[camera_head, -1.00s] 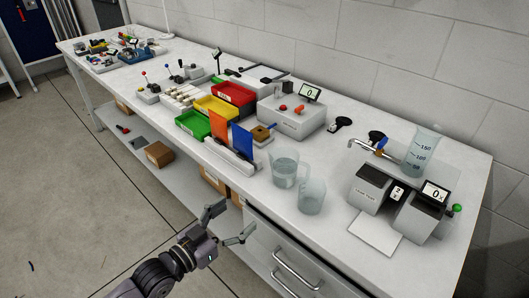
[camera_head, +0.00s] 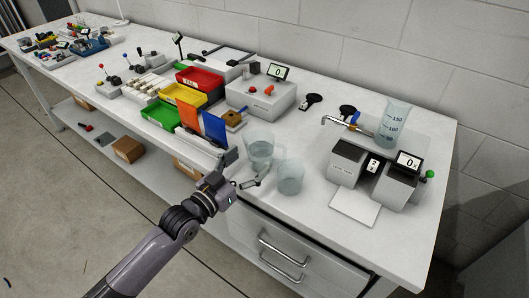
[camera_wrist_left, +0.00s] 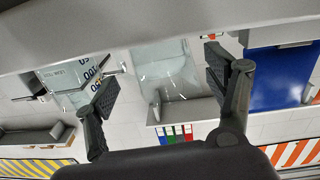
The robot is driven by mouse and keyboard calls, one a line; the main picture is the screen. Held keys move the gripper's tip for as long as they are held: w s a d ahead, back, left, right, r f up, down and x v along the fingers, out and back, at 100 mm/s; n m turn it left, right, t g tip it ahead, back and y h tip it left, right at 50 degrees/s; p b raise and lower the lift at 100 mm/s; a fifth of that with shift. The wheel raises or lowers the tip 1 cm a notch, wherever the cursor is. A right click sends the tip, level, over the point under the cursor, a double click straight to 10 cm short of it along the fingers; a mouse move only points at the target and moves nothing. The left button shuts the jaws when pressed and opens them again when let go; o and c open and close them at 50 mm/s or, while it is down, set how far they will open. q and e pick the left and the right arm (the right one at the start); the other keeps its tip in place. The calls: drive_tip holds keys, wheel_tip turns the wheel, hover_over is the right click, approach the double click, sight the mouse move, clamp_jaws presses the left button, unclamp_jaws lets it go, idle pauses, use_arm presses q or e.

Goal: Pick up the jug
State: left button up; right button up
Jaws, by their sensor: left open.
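A clear jug (camera_head: 259,152) with pale water stands near the front edge of the bench. A second clear vessel, a cup (camera_head: 291,178), stands just to its right and overlaps it in the head view. My left gripper (camera_head: 243,169) is open in front of the jug, with one finger to its left and the other at its lower front. In the left wrist view, which looks upside down, a clear vessel (camera_wrist_left: 166,72), likely the jug, shows between the spread fingers (camera_wrist_left: 160,95). Touch cannot be told. My right gripper is not in view.
A graduated beaker (camera_head: 392,122) stands at the back right, behind grey devices (camera_head: 345,160). Blue (camera_head: 214,127) and orange panels stand left of the jug, with coloured bins (camera_head: 200,77) behind. Drawers (camera_head: 275,245) are below the bench edge. A white plate (camera_head: 355,207) lies at right.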

sight(268, 153)
use_arm(q)
drive_tip(key=x, duration=0.5)
drive_tip(key=shift+d+p, duration=0.1)
drive_tip(key=shift+p, duration=0.2)
drive_tip(key=shift+c, duration=0.4)
drive_tip(key=c, duration=1.4)
